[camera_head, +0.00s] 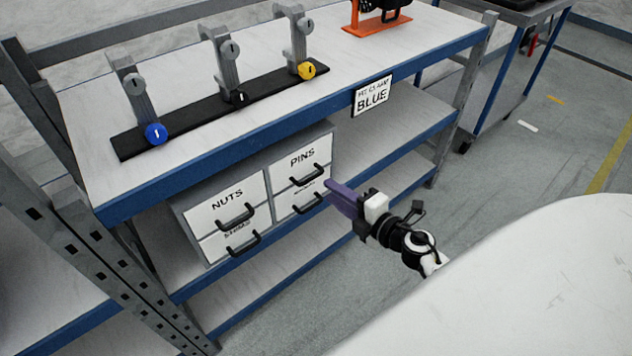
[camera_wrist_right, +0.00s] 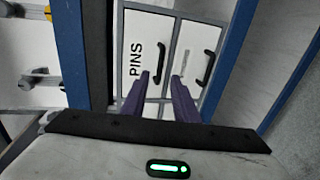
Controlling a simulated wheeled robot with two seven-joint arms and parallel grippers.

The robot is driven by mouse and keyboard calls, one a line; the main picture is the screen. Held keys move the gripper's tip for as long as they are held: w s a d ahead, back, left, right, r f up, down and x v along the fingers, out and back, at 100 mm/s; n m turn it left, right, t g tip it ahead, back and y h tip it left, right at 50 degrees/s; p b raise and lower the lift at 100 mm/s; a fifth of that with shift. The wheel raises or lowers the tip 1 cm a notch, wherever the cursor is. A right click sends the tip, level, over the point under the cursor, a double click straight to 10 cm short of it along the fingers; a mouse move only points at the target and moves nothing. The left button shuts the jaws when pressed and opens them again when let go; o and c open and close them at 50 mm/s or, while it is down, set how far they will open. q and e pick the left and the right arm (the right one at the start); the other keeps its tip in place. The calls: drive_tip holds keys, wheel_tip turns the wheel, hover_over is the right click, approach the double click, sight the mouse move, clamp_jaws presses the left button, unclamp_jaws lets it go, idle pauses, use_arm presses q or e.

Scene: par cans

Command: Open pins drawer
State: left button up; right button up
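The pins drawer (camera_head: 318,148) is the upper right drawer of a grey cabinet under the bench top, with a black bar handle (camera_head: 307,178). It looks shut. In the right wrist view the PINS front (camera_wrist_right: 142,35) is turned sideways, with its handle (camera_wrist_right: 160,63) just beyond my fingertips. My right gripper (camera_head: 329,185) has purple fingers and is to the right of the drawer fronts in the head view. The wrist view shows its fingers (camera_wrist_right: 160,80) apart with nothing between them, roughly in line with the handle. I cannot tell the exact gap to the handle. My left gripper is out of view.
The nuts drawer (camera_head: 226,204) is left of the pins drawer, with other handled drawers below. The blue bench edge (camera_head: 270,130) runs above the cabinet, and a lower shelf (camera_head: 250,305) is beneath. A BLUE sign (camera_head: 372,95) hangs on the edge. Floor (camera_head: 500,190) at right is clear.

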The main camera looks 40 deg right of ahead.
drive_tip(key=b+x, duration=0.1)
drive_tip(key=x, duration=0.6)
drive_tip(key=shift+w, duration=0.35)
drive_tip(key=shift+f, duration=0.1)
clamp_jaws()
